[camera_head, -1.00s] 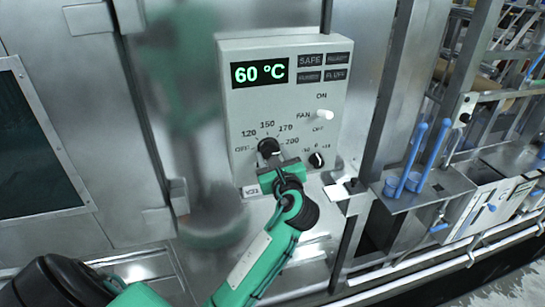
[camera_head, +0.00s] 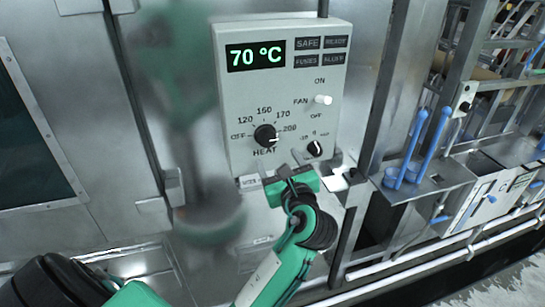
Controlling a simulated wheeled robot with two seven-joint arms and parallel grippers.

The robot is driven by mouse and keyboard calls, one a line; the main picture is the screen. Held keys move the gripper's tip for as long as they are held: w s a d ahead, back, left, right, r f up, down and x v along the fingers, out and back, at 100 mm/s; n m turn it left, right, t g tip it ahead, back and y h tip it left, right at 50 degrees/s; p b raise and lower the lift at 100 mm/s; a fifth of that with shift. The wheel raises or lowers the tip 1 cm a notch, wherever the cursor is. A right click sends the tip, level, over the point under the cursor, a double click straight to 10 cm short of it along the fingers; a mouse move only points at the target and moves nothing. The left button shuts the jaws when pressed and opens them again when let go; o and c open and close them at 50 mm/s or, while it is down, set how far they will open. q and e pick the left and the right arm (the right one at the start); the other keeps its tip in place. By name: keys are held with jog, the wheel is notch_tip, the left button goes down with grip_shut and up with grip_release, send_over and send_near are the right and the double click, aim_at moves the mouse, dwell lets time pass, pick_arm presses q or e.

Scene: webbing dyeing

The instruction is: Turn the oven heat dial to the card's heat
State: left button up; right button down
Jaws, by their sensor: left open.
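The green display (camera_head: 256,56) reads 70 °C. My left gripper (camera_head: 291,174) is open and empty, below and right of the dial at the panel's lower edge, apart from the dial. A white card-like piece (camera_head: 338,184) lies right of the gripper; no writing on it is legible. My right gripper is not in view.
A white fan switch (camera_head: 322,100) and a smaller black knob (camera_head: 314,149) sit right of the heat dial. A small label (camera_head: 250,182) is under the panel. Blue-handled tools (camera_head: 413,148) stand on a metal shelf at right.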

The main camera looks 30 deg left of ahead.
pick_arm(q)
jog(key=b+v, duration=0.1)
jog(key=v, duration=0.5)
dwell(0.3)
